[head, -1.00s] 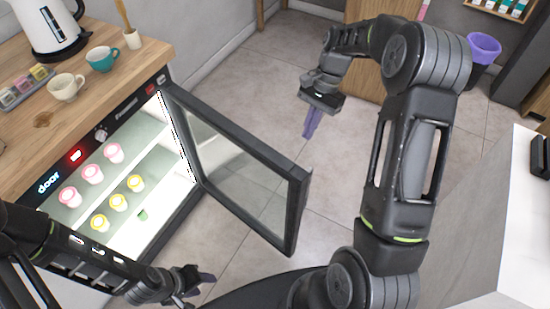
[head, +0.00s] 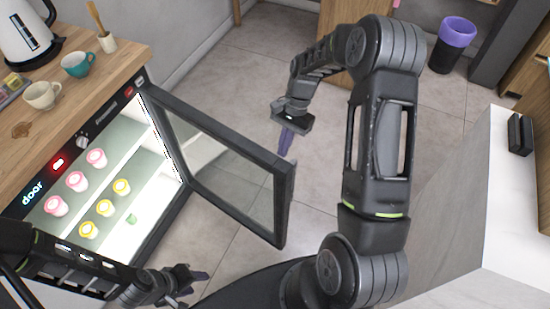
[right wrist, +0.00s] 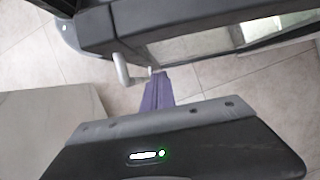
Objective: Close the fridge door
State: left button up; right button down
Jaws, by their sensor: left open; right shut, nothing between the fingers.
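The fridge (head: 122,165) stands at the left under the wooden counter, lit inside. Its glass door (head: 283,205) is wide open and juts toward the lower right in the head view. The door's dark frame also shows across the top of the right wrist view (right wrist: 190,22), with a grey handle (right wrist: 122,68). My right gripper (head: 286,142) is shut and empty, on the outer side of the door near its free edge. Its purple fingers (right wrist: 157,92) appear close beside the handle; I cannot tell if they touch. My left gripper (head: 190,280) is open and empty, low in front of the fridge.
Several pink-topped and yellow-topped cups (head: 103,207) stand inside the fridge. A kettle (head: 25,35), a teal cup (head: 78,64) and a cream cup (head: 42,95) are on the counter (head: 75,110). Tiled floor (head: 260,60) is clear behind the door. A white counter (head: 510,200) is at right.

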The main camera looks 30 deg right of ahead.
aim_at(275, 160)
pick_arm(q)
jog(key=shift+r+p, duration=0.5)
jog(key=shift+r, duration=0.1)
pick_arm(e)
jog(key=shift+s+a+f, duration=0.2)
jog(key=shift+s+a, duration=0.1)
jog(key=shift+a, duration=0.35)
jog(key=shift+s+a+f, duration=0.15)
jog(key=shift+s+a, duration=0.2)
jog(key=shift+a, duration=0.35)
jog(key=shift+s+a+f, duration=0.2)
jog(key=shift+s+a, duration=0.1)
jog(key=shift+a, duration=0.35)
